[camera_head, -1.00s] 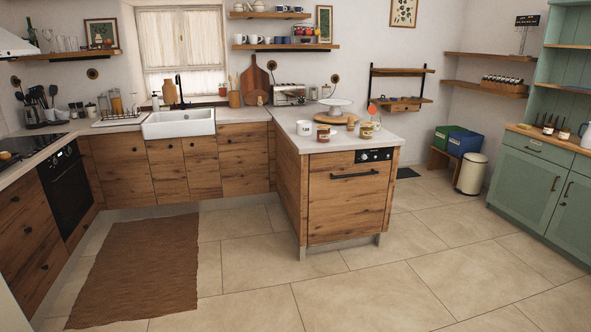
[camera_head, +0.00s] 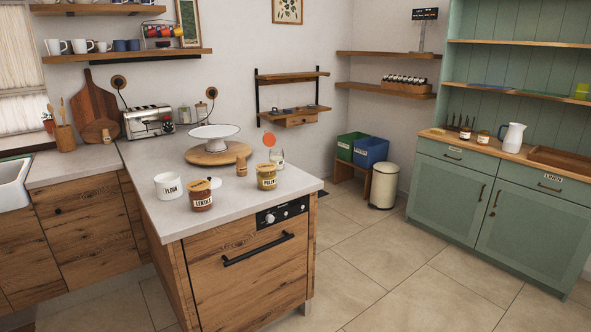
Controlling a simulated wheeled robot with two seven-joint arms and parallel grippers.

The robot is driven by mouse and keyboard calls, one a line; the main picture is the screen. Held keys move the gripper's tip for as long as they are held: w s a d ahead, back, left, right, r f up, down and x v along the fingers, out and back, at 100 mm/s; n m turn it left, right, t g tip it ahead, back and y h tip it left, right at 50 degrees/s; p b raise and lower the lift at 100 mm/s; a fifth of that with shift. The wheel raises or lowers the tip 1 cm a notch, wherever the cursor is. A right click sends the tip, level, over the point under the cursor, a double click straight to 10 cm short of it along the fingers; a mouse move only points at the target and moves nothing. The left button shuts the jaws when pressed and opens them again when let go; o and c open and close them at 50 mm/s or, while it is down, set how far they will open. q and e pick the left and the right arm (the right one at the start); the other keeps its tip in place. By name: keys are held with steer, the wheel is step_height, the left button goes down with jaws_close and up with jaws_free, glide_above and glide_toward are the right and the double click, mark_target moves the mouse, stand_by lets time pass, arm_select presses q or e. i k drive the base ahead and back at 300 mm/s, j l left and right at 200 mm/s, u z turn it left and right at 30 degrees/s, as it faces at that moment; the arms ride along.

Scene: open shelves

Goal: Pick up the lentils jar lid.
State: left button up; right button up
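The lentils jar (camera_head: 202,198) is a small jar with reddish-brown contents and a white label, upright near the front left of the counter end. A small pale flat disc (camera_head: 215,183) shows just behind and right of its top. I cannot tell whether this disc is the jar's lid or whether it touches the jar. Neither of my grippers is in view.
A white flour jar (camera_head: 168,187), polenta jar (camera_head: 266,177), glass jar (camera_head: 277,158) and small wooden piece (camera_head: 241,166) stand nearby on the grey counter (camera_head: 162,219). A white cake stand (camera_head: 214,132) is behind. Floor (camera_head: 370,260) right of the counter is clear.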

mark_target(265, 167)
steer(key=i+z, duration=0.25)
steer(key=i, duration=1.05)
steer(key=i+l+u, duration=0.1)
steer(key=i+u, duration=0.25)
steer(key=i+l+u, duration=0.15)
steer(key=i+u, duration=0.2)
steer(key=i+l+u, duration=0.55)
steer(key=u, duration=0.3)
steer(key=i+l+u, duration=0.35)
steer(key=u, duration=0.15)
